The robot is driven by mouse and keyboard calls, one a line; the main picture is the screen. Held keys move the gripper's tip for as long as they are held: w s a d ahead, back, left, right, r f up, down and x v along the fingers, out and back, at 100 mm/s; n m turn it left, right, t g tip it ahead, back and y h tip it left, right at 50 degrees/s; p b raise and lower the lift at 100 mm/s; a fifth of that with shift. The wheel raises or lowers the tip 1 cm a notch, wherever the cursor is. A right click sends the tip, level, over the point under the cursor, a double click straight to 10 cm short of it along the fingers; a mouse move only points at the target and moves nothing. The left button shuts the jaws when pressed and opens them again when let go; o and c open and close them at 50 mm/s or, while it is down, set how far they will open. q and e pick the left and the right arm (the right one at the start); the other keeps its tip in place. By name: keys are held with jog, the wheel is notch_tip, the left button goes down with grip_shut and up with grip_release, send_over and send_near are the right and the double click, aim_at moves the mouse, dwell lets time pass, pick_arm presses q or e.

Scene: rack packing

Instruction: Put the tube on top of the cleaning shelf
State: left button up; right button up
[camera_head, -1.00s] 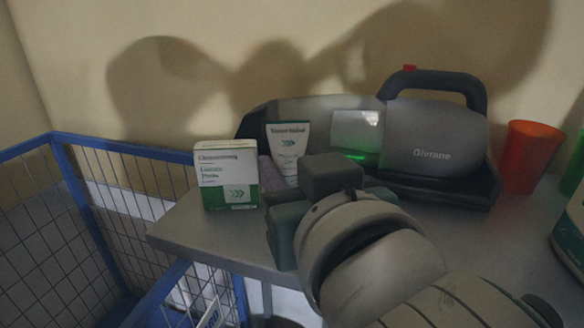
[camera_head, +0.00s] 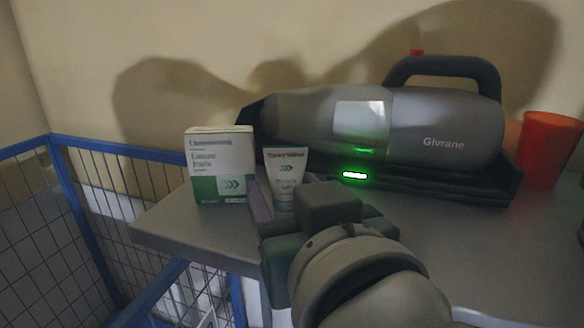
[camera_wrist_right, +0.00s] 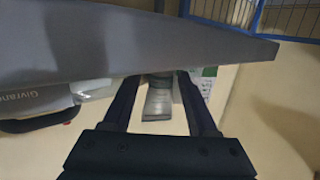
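The gripper's body hides the tube's base in the head view. In the right wrist view the tube (camera_wrist_right: 158,100) is between the two dark fingers (camera_wrist_right: 160,80), with narrow gaps on both sides, so the gripper looks open. My left gripper is not in view.
A white and green box (camera_head: 220,165) stands close left of the tube. A grey vacuum cleaner (camera_head: 440,120) in its black holder lies behind. A red cup (camera_head: 547,150) stands right. A blue wire cage (camera_head: 60,170) is at left. Shelf surface at right front is clear.

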jog(key=shift+o, duration=0.3)
jog(key=shift+r, duration=0.1)
jog(key=p+v, duration=0.1)
jog(key=v, duration=1.1)
jog(key=shift+p, duration=0.35)
